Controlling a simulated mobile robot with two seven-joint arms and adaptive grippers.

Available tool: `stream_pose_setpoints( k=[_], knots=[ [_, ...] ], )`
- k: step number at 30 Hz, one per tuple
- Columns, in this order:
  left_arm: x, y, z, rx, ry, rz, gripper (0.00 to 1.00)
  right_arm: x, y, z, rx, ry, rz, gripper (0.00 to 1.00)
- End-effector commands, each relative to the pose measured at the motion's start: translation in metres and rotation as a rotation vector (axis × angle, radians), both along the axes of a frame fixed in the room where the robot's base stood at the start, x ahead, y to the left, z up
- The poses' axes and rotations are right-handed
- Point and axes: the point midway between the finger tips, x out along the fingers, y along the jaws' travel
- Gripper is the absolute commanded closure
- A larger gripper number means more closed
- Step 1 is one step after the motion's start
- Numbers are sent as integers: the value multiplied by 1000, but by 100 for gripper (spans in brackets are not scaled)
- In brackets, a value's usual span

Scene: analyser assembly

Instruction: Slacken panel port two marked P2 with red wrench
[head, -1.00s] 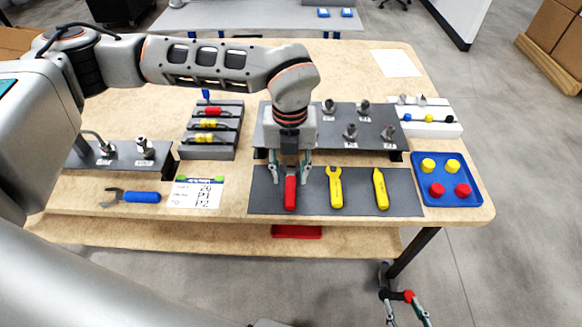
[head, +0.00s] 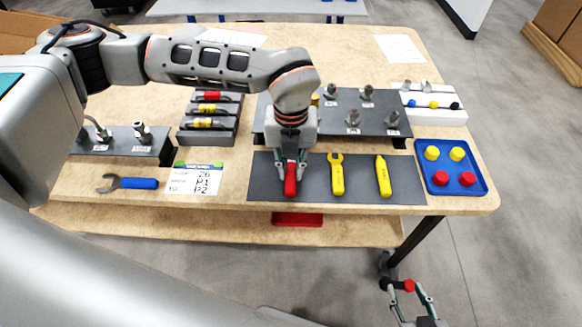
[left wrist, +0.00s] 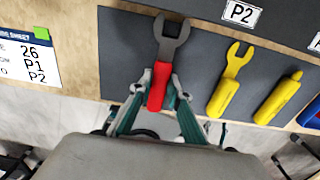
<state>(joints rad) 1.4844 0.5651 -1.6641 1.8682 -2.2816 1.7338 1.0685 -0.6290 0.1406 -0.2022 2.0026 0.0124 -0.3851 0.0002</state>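The red wrench (left wrist: 160,85) lies on a dark mat, with a grey open-ended jaw and a red handle; its handle shows in the head view (head: 290,182). My left gripper (head: 291,190) points down over it, its fingers open, one on each side of the handle. The wrist view shows the fingers close beside the handle; firm contact is not clear. The P2 label (left wrist: 241,13) is on the dark panel beyond the mat; its port appears to be the front-left fitting (head: 353,118).
Two yellow tools (head: 337,175) (head: 383,177) lie right of the red wrench. A blue tray (head: 428,187) holds yellow and red caps. A blue-handled wrench (head: 130,183), a paper sheet (head: 180,187) and a small fitting panel (head: 150,150) are on the left.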

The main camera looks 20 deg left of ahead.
Motion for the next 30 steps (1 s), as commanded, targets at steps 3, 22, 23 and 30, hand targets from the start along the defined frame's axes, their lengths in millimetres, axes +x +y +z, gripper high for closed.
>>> stream_pose_setpoints(
  k=[3, 22, 23, 30],
  knots=[
    [0, 0, 2, 0, 0, 0, 100, -1, 1, 1, 2, 2, 1, 60],
    [-13, -4, 60, 0, -2, 0, 100, 11, 1, 56, 2, -40, 2, 60],
    [-14, -4, 61, 0, -2, 0, 100, 12, 1, 58, 2, -42, 1, 60],
    [-15, -4, 60, 0, 1, 0, 100, 16, 0, 58, 1, -48, 0, 60]
  ],
)
